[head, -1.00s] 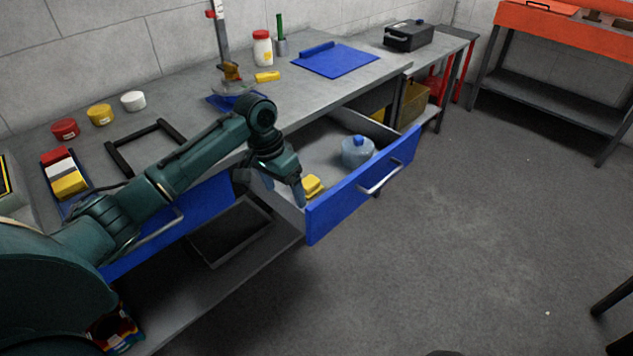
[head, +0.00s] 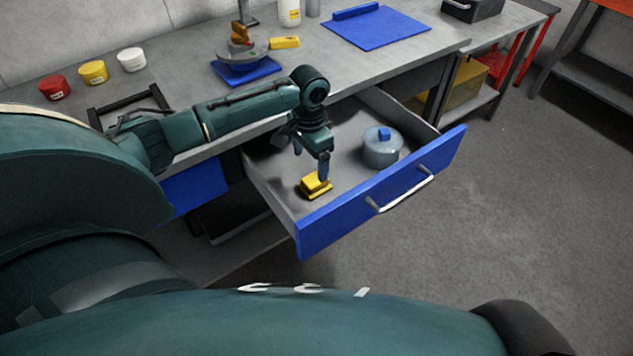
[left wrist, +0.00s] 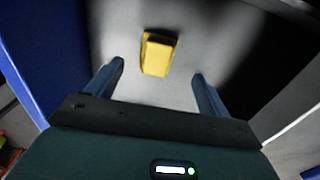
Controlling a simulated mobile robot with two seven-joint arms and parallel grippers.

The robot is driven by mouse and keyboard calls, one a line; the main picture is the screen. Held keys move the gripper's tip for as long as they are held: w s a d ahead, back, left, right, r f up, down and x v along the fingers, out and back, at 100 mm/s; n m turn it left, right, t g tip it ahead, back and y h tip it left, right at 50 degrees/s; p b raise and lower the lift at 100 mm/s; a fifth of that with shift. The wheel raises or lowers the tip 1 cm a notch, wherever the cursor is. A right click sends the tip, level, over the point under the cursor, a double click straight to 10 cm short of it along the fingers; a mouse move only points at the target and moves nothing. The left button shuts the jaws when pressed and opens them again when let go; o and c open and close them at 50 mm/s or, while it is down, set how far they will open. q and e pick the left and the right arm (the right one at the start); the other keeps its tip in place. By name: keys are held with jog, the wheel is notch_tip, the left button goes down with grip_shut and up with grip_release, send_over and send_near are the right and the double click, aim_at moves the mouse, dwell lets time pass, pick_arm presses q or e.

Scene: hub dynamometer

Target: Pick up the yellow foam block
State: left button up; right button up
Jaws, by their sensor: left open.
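The yellow foam block (head: 316,185) lies on the floor of the open drawer (head: 385,202), near its left front corner. My left gripper (head: 311,162) is inside the drawer area, over the block, pointing down. In the left wrist view the block (left wrist: 157,54) lies ahead of the open fingers (left wrist: 158,70), roughly centred between them and slightly tilted. Nothing is held, and the gap between fingertips and block is hard to judge. My right gripper is not in view.
A round grey-blue container (head: 382,150) with a blue knob stands in the drawer to the right of the block. Another yellow block (head: 284,43) lies on the workbench (head: 300,62) beside a round-based stand (head: 240,55). The floor at the right is clear.

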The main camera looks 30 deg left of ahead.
aim_at(310, 181)
pick_arm(q)
notch_tip(310, 181, down, 2)
jog(key=shift+f, duration=0.2)
jog(key=f, duration=0.3)
jog(key=f+b, duration=0.1)
jog(key=f, duration=0.1)
jog(key=shift+s+f, duration=0.25)
jog(key=shift+f, duration=0.05)
jog(key=shift+r, duration=0.1)
jog(key=c, duration=1.1)
